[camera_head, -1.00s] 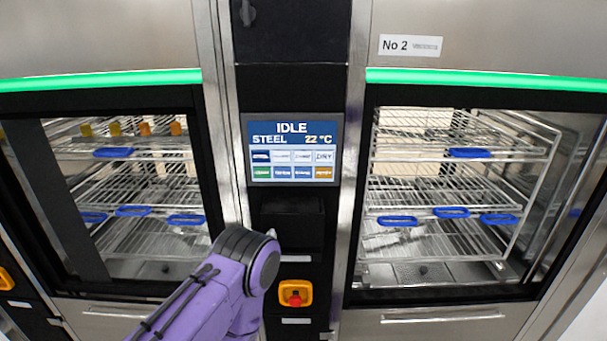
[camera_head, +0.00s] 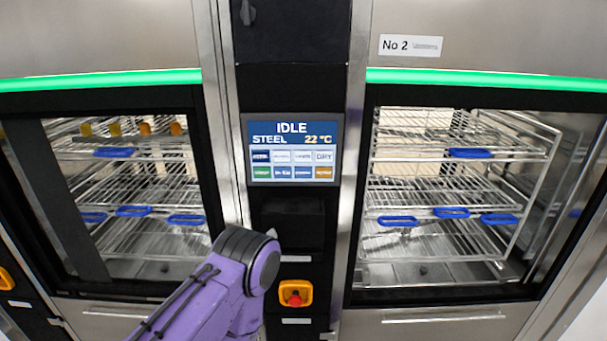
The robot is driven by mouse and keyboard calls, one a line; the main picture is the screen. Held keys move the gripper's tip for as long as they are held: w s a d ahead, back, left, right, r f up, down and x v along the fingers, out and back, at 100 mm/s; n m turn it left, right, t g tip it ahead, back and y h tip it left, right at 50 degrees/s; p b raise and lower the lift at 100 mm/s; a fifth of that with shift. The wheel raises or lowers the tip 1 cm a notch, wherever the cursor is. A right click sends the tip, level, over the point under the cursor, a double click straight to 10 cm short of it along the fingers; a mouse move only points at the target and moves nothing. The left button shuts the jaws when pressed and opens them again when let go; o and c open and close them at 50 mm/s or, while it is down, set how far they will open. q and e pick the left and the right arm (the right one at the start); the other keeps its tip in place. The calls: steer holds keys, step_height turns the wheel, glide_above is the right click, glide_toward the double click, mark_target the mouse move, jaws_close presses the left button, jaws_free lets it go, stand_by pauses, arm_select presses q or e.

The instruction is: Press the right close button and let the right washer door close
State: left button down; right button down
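The right washer (camera_head: 440,312), labelled No 2, shows its chamber with wire racks and several blue handles (camera_head: 451,212). Its door (camera_head: 560,190) cannot be clearly made out as open or shut. A control screen (camera_head: 292,148) between the two washers reads IDLE, STEEL, 22 °C above several coloured buttons. I cannot tell which button is the right close button. A purple arm link of mine (camera_head: 212,296) reaches in from the bottom, in front of the left washer's lower right corner. Neither gripper is in view.
The left washer (camera_head: 140,318) holds racks with several amber items (camera_head: 115,129) on top. A red emergency button on a yellow base (camera_head: 295,294) sits low on the centre column, just right of my arm. Green light strips (camera_head: 480,77) run above both washers.

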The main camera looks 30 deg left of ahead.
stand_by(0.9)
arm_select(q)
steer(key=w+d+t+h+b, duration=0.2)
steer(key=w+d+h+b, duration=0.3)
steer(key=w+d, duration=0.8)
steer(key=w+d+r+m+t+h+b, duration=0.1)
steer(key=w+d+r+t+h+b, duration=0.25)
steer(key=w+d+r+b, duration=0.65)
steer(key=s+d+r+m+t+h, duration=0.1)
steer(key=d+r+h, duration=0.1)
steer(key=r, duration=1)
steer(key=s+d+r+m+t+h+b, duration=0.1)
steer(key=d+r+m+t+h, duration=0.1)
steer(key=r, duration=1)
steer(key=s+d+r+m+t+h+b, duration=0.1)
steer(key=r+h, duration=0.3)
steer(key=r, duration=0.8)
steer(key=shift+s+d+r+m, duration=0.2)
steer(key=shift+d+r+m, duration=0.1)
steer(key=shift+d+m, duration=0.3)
